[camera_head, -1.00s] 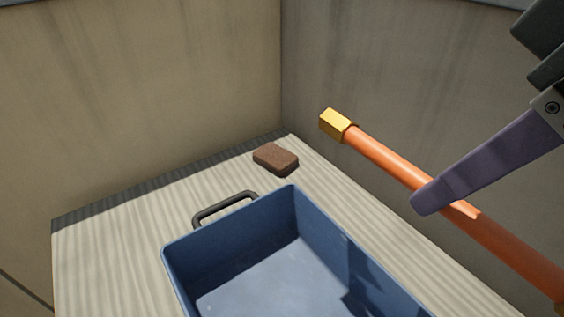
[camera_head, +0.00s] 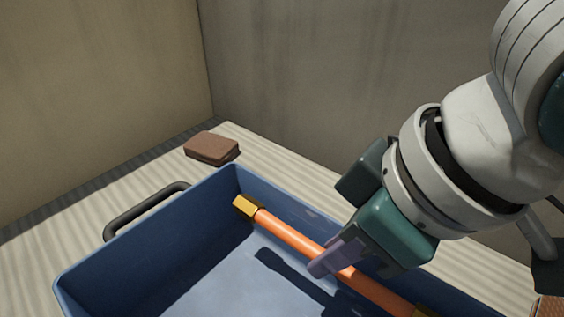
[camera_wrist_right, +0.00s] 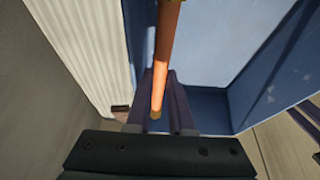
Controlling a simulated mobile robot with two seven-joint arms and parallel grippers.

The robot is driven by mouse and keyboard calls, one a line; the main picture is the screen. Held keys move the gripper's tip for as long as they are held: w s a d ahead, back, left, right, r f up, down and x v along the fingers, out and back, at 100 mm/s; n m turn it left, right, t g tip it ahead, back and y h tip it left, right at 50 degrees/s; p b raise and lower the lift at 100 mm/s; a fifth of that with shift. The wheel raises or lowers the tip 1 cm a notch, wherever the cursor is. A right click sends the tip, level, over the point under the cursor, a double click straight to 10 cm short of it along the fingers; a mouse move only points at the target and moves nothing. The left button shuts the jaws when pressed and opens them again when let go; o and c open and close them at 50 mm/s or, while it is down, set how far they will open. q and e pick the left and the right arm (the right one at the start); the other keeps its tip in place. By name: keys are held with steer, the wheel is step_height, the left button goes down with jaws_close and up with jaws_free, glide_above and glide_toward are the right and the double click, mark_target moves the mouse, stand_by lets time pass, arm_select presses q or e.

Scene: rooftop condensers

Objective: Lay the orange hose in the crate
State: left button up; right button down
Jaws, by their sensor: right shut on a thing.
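The orange hose (camera_head: 292,238) has brass-coloured end fittings and lies slantwise within the walls of the blue crate (camera_head: 130,235) in the head view. My right gripper (camera_head: 328,264) is shut on the hose near its middle, its purple fingers reaching down inside the crate. The hose casts a shadow on the crate floor; I cannot tell whether it touches the floor. In the right wrist view the hose (camera_wrist_right: 168,50) runs between my fingers, with the crate (camera_wrist_right: 215,45) beneath.
A brown sponge-like block (camera_head: 211,148) lies on the pale ribbed tabletop (camera_head: 285,160) behind the crate. The crate has a black handle (camera_head: 145,208) at its left end. Walls stand close behind the table. A brick-coloured object shows at the lower right edge.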

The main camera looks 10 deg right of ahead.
mark_target(340, 275)
arm_select(q)
steer(key=shift+f+b, duration=0.9)
steer(key=shift+f, duration=0.05)
arm_select(e)
step_height(340, 275, down, 4)
steer(key=shift+f, duration=0.2)
arm_select(q)
steer(key=shift+r, duration=0.1)
steer(key=shift+d, duration=0.1)
steer(key=shift+w, duration=0.1)
arm_select(e)
steer(key=shift+f, duration=0.55)
steer(key=c, duration=1.1)
jaws_free()
